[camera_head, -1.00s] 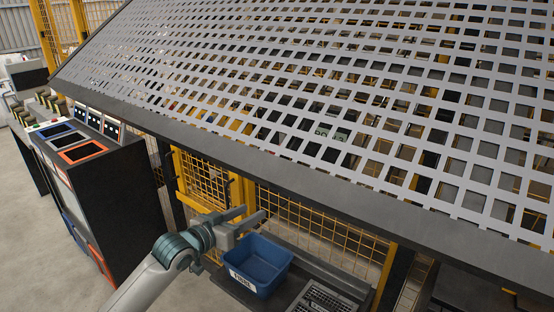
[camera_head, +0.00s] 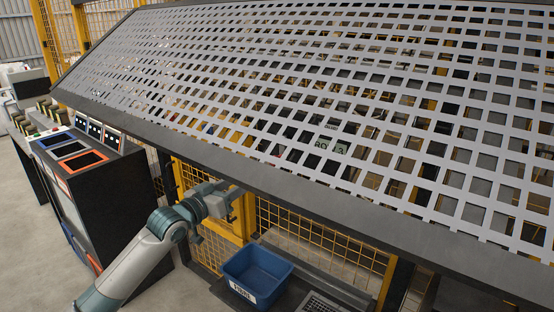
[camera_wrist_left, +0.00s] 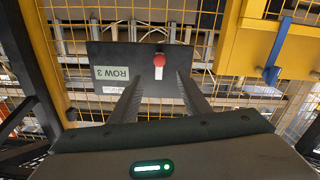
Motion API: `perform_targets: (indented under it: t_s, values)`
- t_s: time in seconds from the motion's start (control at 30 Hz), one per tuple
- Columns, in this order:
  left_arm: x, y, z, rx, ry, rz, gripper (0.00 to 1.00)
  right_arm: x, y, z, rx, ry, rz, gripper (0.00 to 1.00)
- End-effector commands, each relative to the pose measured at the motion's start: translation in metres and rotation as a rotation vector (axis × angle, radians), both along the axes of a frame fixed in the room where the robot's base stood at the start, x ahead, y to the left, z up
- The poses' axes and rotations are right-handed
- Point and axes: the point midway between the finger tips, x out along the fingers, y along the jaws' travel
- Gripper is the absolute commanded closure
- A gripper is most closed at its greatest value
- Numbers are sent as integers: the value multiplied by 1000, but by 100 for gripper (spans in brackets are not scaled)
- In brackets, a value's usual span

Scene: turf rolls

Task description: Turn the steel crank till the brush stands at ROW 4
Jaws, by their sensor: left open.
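My left gripper (camera_head: 232,197) reaches in under the front edge of the perforated sheet in the head view; its tips are partly hidden there. In the left wrist view my left gripper (camera_wrist_left: 158,80) is open, with its two fingers apart and nothing between them. Ahead of the fingers is a dark plate with a red knob (camera_wrist_left: 159,59) on a short pale metal part, possibly the steel crank's handle. A pale label (camera_wrist_left: 112,73) on that plate reads ROW 3, upside down. I cannot make out the brush. My right gripper is not in view.
The slanted perforated sheet (camera_head: 300,85) covers the space above the arm. A blue bin (camera_head: 257,275) stands below. A dark cabinet (camera_head: 110,205) stands at left. Yellow mesh fencing (camera_head: 322,240) lies behind. A blue lever (camera_wrist_left: 277,52) on a yellow box is at right in the wrist view.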

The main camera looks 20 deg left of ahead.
Motion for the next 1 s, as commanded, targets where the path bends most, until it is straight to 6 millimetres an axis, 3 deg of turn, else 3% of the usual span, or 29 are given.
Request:
perform_targets:
  t_s: [0.47,1.0]
  values:
    - [68,-25,3,-1,0,0,57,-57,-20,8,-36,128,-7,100]
    - [142,-52,1,-1,0,-1,57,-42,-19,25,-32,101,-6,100]
